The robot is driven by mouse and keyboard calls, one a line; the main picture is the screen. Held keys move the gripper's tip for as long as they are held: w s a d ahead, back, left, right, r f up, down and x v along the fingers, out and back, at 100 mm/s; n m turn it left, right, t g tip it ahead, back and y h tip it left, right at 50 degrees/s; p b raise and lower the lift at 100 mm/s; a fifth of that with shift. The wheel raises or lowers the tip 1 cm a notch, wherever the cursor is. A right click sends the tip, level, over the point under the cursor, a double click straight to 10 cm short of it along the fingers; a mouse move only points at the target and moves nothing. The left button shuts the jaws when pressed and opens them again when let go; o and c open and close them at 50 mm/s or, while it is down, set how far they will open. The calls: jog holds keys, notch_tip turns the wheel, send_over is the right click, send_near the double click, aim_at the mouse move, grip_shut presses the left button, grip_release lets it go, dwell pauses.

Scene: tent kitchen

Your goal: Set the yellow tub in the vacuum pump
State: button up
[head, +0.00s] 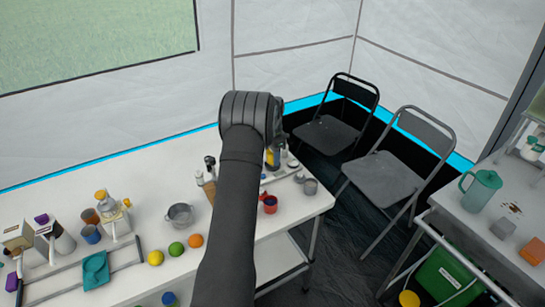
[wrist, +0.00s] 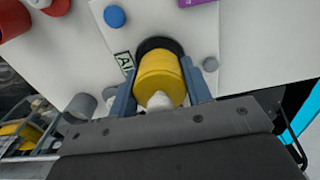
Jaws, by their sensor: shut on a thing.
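My gripper (wrist: 159,70) is shut on the yellow tub (wrist: 160,80), with one blue-grey finger on each side of it. A pale rounded part shows at the tub's near end. Just beyond the tub is a dark round ring (wrist: 158,43) on a white plate (wrist: 195,35), which may be the vacuum pump. The tub overlaps the ring, so I cannot tell whether it is inside it or above it. In the head view my arm hides most of the gripper, and a bit of yellow (head: 271,158) shows beside it above the table's right end.
A red cup (head: 270,204) and a grey cup (head: 310,187) stand near the table's right edge. A metal pot (head: 180,215) and several fruits are left of my arm.

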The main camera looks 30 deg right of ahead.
jog(key=shift+f, duration=0.8)
dwell(0.7)
jog(key=o, duration=0.5)
jog(key=shift+r, duration=5.5)
jog(key=shift+f, duration=0.1)
notch_tip(320, 180, down, 8)
jog(key=shift+f, duration=0.25)
jog(key=shift+o, duration=0.2)
